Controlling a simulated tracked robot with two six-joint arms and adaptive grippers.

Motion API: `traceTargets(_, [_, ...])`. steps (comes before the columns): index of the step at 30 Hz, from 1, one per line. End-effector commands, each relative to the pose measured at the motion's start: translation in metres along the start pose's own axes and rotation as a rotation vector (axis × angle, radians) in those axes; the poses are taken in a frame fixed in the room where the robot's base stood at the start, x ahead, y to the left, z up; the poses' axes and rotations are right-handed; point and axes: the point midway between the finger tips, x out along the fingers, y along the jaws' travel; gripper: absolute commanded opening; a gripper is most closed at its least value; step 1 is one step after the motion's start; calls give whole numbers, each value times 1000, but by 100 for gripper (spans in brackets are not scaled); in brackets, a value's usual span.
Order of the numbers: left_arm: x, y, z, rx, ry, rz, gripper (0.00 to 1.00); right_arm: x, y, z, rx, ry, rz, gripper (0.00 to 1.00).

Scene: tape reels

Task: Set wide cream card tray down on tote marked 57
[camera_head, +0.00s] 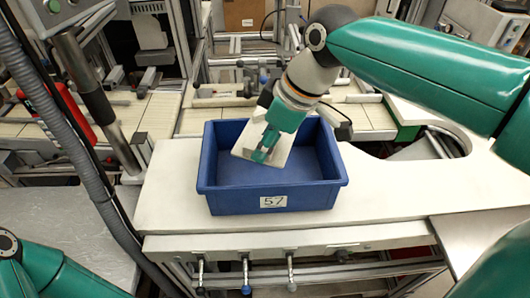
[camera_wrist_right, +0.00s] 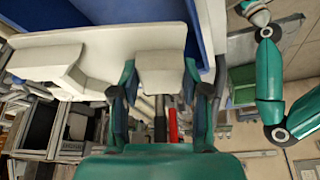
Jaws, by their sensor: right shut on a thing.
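A wide cream card tray (camera_head: 248,138) is held tilted over the blue tote marked 57 (camera_head: 235,202), its lower end inside the tote's outline. I cannot tell whether it touches the tote floor or wall. My right gripper (camera_head: 264,150) is shut on the tray, reaching in from the upper right. In the right wrist view the fingers (camera_wrist_right: 160,78) grip a cream block-like part of the tray (camera_wrist_right: 160,60), and blue of the tote (camera_wrist_right: 220,30) shows behind. In the head view my left arm enters at the bottom left; its gripper is out of frame.
The tote stands on a white worktop (camera_head: 165,205) with a curved cut-out at its right. Free worktop lies left and right of the tote. A grey corrugated hose (camera_head: 75,150) runs down the left. A cardboard box (camera_head: 243,14) stands at the back.

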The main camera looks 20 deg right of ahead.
Motion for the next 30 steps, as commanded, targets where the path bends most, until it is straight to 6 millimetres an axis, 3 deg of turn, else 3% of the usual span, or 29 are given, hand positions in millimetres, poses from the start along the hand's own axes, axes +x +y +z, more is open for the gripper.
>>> traceTargets(6, [2,-1,0,0,0,0,40,26,0,11,2,-2,-1,4])
traceTargets(25, [11,-4,0,0,0,0,40,39,0,16,1,-1,0,4])
traceTargets(26, [9,-3,0,0,0,0,40,37,0,15,1,-1,0,50])
traceTargets(30, [9,-3,0,0,0,0,40,37,0,15,1,-1,0,70])
